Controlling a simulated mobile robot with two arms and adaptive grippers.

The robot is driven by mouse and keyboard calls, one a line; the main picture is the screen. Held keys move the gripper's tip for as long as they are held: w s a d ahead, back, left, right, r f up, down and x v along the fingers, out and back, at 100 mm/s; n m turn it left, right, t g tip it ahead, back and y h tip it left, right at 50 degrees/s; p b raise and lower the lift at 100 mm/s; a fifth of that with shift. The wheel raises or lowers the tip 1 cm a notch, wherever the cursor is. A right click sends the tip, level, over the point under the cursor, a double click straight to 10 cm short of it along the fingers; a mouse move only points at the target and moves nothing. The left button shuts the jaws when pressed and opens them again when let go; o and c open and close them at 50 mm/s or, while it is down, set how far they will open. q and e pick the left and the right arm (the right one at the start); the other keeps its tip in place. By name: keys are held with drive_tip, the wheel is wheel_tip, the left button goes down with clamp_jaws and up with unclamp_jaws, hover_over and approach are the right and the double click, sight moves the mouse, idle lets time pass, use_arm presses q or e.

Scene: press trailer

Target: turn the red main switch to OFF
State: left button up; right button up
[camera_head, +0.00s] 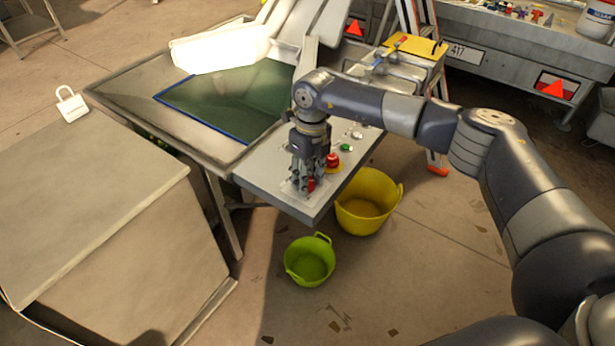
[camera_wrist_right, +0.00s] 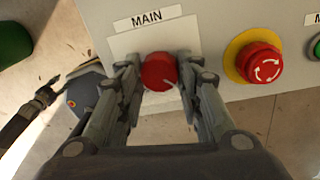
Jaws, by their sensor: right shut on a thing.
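The red main switch (camera_wrist_right: 159,72) is a round red knob under the label MAIN (camera_wrist_right: 146,19) in the right wrist view. In the head view a bit of its red (camera_head: 311,184) shows beside my fingers at the front end of the grey control panel (camera_head: 262,172). My right gripper (camera_head: 303,185) points down at the panel from above. In the right wrist view its two fingers (camera_wrist_right: 160,80) are shut on the red knob, one on each side. A pale line shows on the knob's lower right; the OFF marking cannot be read. My left gripper is not in view.
A red emergency-stop button (camera_wrist_right: 262,64) on a yellow base sits close to the right of the switch. A green button (camera_head: 346,147) lies beyond it. A yellow bucket (camera_head: 366,203) and a green bucket (camera_head: 309,262) stand on the floor below.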

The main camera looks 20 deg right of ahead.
sight(310, 179)
drive_tip(key=o, duration=1.1)
drive_tip(key=r, duration=1.2)
drive_tip(key=shift+w+d, duration=0.2)
drive_tip(key=shift+d, duration=0.15)
